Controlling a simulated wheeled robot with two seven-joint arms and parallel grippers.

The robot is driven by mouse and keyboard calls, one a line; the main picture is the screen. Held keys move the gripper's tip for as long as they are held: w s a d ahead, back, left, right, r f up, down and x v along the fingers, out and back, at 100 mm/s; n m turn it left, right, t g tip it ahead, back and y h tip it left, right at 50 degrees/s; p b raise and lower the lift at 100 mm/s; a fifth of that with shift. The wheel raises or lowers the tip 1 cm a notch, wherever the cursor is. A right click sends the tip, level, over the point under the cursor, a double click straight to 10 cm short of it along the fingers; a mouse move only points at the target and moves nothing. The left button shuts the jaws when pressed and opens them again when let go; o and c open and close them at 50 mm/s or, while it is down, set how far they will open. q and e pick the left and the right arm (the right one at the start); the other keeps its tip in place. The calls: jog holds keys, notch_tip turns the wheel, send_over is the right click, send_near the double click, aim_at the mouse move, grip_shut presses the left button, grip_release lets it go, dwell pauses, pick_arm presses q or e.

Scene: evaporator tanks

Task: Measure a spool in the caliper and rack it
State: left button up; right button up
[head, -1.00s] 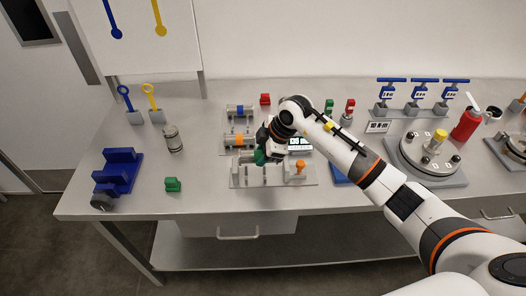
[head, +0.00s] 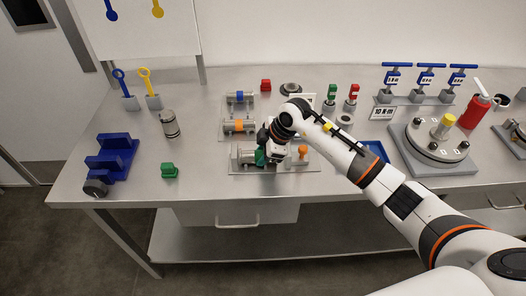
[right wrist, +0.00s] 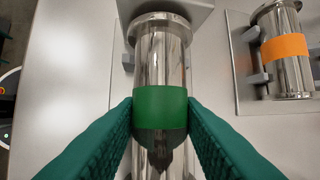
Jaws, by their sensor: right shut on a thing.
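My right gripper (head: 262,157) is shut on a metal spool with a green band (right wrist: 160,107). In the right wrist view its green fingers (right wrist: 160,125) press both sides of the band. In the head view the spool's bare metal end (head: 245,154) shows at the front grey fixture (head: 285,167), which has an orange knob (head: 303,151). I take this fixture for the caliper; whether the spool rests in it I cannot tell. Behind it lie an orange-banded spool (head: 239,126) and a blue-banded spool (head: 239,97) on grey holders. My left gripper is not in view.
A blue stepped block (head: 113,157), a green block (head: 169,170) and a metal cylinder (head: 169,124) stand to the left. A round flanged plate (head: 436,145) and a red bottle (head: 475,115) stand right. The table's front left is mostly clear.

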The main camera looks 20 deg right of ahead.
dwell(0.3)
jog(key=o, duration=1.2)
jog(key=shift+o, duration=0.2)
jog(key=shift+s+d, duration=0.1)
